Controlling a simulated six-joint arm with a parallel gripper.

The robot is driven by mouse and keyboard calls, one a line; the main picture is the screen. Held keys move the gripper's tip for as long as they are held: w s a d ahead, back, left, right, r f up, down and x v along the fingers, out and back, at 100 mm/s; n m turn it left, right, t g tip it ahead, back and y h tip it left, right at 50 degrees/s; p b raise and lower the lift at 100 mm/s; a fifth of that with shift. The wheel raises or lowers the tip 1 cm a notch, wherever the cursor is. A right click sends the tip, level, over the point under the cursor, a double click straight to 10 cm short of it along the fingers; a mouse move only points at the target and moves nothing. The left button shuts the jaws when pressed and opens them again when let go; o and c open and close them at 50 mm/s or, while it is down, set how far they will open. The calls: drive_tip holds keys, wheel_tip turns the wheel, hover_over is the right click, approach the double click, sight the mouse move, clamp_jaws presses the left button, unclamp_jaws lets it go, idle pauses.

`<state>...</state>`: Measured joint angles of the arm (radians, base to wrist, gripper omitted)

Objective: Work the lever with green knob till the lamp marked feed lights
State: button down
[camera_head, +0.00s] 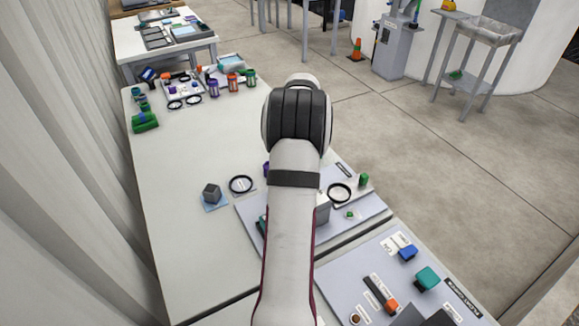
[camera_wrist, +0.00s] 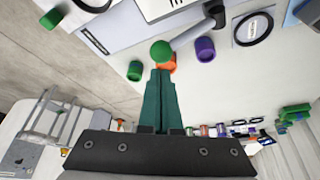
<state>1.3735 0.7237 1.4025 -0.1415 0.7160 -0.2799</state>
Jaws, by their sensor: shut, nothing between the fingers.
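In the head view my arm hides the gripper and the lever.
An orange cylinder (camera_wrist: 168,64), a purple one (camera_wrist: 205,48) and a green one (camera_wrist: 134,70) stand close around the knob in the wrist view. A nearer panel (camera_head: 335,280) carries blue, teal and orange parts. The table's left middle (camera_head: 190,150) is clear.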

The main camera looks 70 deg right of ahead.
drive_tip(key=shift+f, duration=0.15)
drive_tip(key=shift+f, duration=3.3)
drive_tip(key=shift+r, duration=0.1)
wheel_tip(320, 180, up, 7)
drive_tip(key=shift+f, duration=0.15)
